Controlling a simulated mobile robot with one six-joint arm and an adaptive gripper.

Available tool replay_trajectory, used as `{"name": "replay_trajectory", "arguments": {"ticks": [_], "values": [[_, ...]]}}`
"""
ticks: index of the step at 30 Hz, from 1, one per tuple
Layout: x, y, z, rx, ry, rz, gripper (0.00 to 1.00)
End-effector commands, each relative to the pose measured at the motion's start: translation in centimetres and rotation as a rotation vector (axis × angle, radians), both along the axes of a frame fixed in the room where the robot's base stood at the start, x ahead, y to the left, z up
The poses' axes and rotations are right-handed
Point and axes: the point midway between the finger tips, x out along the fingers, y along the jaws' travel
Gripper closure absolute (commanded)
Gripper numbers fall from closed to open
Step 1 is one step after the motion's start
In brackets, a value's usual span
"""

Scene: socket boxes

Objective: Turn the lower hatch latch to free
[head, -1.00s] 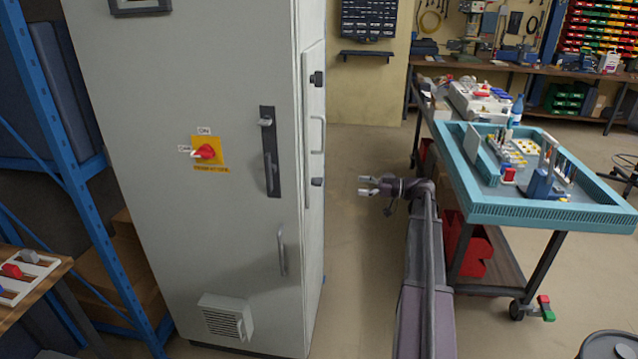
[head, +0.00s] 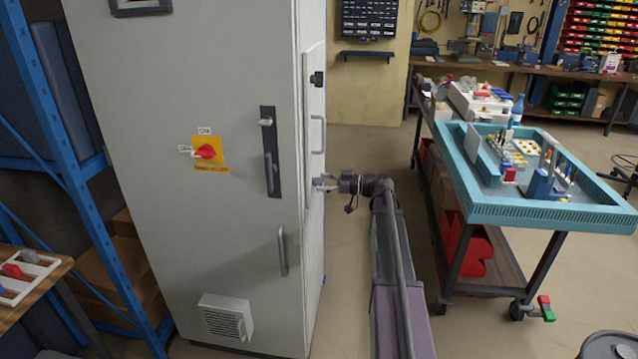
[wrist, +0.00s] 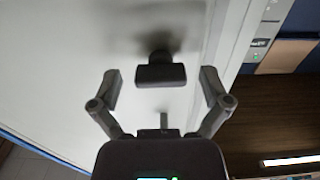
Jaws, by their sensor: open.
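The hatch (head: 314,135) is a pale panel on the right side of the grey cabinet, with an upper black latch (head: 317,79) and a handle (head: 318,134). My gripper (head: 322,183) is at the lower latch, which is mostly hidden behind it in the head view. In the wrist view, the lower latch is a dark bar-shaped knob (wrist: 161,75) lying across the picture. My gripper (wrist: 161,88) is open, with one finger on each side of the knob and a visible gap at both ends.
The cabinet front (head: 225,230) carries a red rotary switch (head: 206,151) and a dark lever handle (head: 271,160). A teal-rimmed cart (head: 545,215) stands to the right of my arm.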

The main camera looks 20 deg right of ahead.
Motion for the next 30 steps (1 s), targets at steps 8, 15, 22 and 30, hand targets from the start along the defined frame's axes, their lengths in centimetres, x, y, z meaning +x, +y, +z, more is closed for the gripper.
{"name": "replay_trajectory", "arguments": {"ticks": [8,15,22,30], "values": [[0.31,0.46,0.0,0.0,0.0,0.0,0.03],[0.3,0.44,0.0,0.0,0.0,0.0,0.27],[0.31,0.43,0.0,0.0,0.0,-0.001,0.85],[0.33,0.44,0.01,0.007,0.01,-0.001,0.85]]}}
